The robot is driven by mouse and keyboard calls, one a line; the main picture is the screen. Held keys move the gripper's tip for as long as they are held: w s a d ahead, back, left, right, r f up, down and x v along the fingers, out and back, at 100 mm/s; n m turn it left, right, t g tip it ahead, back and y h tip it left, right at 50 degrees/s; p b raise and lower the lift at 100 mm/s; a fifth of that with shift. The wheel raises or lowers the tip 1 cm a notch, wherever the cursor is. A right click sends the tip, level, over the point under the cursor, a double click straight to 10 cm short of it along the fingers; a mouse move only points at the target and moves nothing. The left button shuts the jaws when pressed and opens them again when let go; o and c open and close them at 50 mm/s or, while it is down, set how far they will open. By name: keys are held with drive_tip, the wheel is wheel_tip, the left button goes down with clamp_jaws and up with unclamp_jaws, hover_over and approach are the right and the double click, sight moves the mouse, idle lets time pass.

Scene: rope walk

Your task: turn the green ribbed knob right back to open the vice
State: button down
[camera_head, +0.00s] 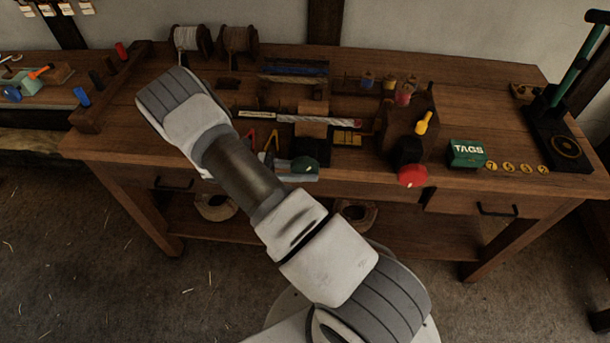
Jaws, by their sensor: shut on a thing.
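A dark green knob (305,166) shows at the table's front edge, just right of my arm; its ribs are too small to make out. Above it stands a wooden block (313,129) with a dark part below, which appears to be the vice. A pale, striped rod (290,118) lies across at the block's top. I cannot tell how far the jaws stand apart. My arm crosses the view from bottom centre to upper left and covers the area left of the knob. My gripper does not show, so its contact with the knob is hidden.
To the right stand a wooden block with a red knob (413,175), a green TAGS box (467,153) and several brass discs (510,167). Two spools (238,40) stand at the back. Bare tabletop shows at back right.

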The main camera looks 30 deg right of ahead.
drive_tip(key=shift+h, duration=0.3)
drive_tip(key=c, duration=0.6)
unclamp_jaws()
drive_tip(key=shift+c, duration=0.2)
